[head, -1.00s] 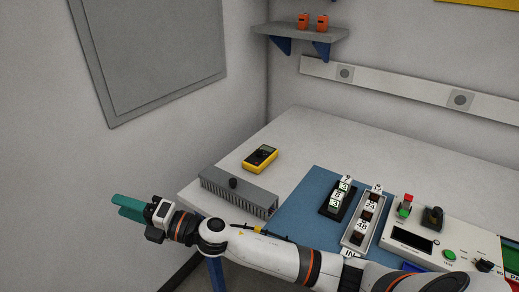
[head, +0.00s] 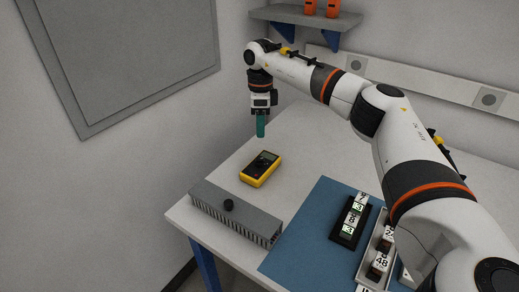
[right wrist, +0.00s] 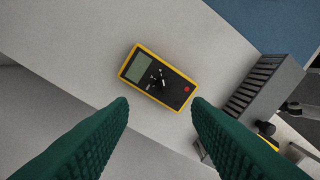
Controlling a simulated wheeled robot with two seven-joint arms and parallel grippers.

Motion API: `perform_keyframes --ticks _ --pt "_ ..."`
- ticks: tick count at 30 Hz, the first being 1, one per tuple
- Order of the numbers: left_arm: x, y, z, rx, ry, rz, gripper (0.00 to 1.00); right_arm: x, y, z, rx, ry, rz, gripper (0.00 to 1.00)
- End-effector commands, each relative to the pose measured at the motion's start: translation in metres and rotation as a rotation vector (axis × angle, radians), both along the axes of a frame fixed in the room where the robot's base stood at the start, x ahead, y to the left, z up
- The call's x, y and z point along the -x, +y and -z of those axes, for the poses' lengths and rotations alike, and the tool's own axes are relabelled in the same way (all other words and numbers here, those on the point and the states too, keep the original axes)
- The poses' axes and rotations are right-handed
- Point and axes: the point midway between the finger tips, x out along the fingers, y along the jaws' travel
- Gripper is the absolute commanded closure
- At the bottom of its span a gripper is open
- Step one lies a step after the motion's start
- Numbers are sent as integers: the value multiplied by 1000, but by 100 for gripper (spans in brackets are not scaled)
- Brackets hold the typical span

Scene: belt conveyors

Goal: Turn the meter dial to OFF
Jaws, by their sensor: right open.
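The yellow and black meter (head: 260,168) lies flat on the white table, near its left end, behind the grey finned box. The dial's pointing direction is too small to read. My right gripper (head: 260,136) hangs above the table just behind the meter, pointing down. In the right wrist view its green fingers (right wrist: 159,104) are apart and empty, with the meter between and beyond them. My left gripper is not in view.
The grey finned box (head: 215,207) with a black knob stands at the table's front left edge. A blue mat (head: 310,225) holds a black rack (head: 348,228) and a grey tray (head: 372,250). A shelf (head: 290,16) is on the wall behind. Table around the meter is clear.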

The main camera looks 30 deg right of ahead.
Motion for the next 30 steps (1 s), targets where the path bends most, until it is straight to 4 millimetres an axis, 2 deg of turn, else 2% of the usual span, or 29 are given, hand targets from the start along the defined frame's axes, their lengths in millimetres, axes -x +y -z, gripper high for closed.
perform_keyframes --ticks 3,7,11,15,21,30 --pt "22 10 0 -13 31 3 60 2 1 19 -1 4 -1 55" --pt "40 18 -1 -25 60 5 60 3 3 45 -1 4 -2 55" --pt "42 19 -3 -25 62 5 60 4 4 72 -3 4 -2 55" --pt "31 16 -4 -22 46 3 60 5 5 94 -4 2 -1 55" --pt "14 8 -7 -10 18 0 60 6 5 112 -4 0 -2 55" --pt "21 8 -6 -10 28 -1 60 5 5 114 -4 -1 -2 55"
